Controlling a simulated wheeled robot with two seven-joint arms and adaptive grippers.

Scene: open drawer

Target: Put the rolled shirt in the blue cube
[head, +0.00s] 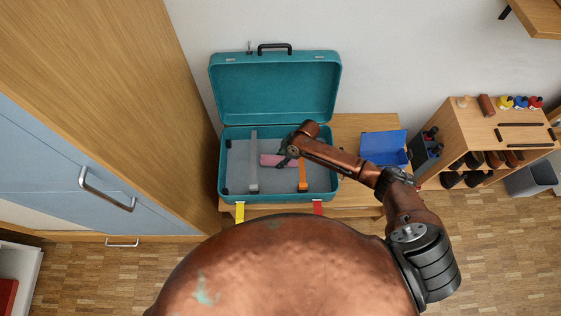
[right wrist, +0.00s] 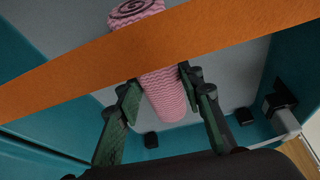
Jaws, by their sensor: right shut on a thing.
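The rolled shirt (head: 271,160) is a pink roll lying in the teal suitcase (head: 224,178), under the orange strap (head: 303,175). In the right wrist view the pink striped roll (right wrist: 165,98) passes beneath the strap, with its spiral end beyond it. My right gripper (head: 288,156) reaches down into the suitcase and is shut on the roll, one finger on each side. Its fingers (right wrist: 160,80) are close below the strap. The blue cube (head: 384,147) appears as an open blue box on the wooden table, right of the suitcase. My left gripper is not in view.
The suitcase lid (head: 275,90) stands open against the wall. A grey strap (head: 253,165) crosses the suitcase left of the roll. A wooden shelf (head: 457,130) with shoes and small items stands at right. A tall wooden cabinet (head: 120,80) is at left.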

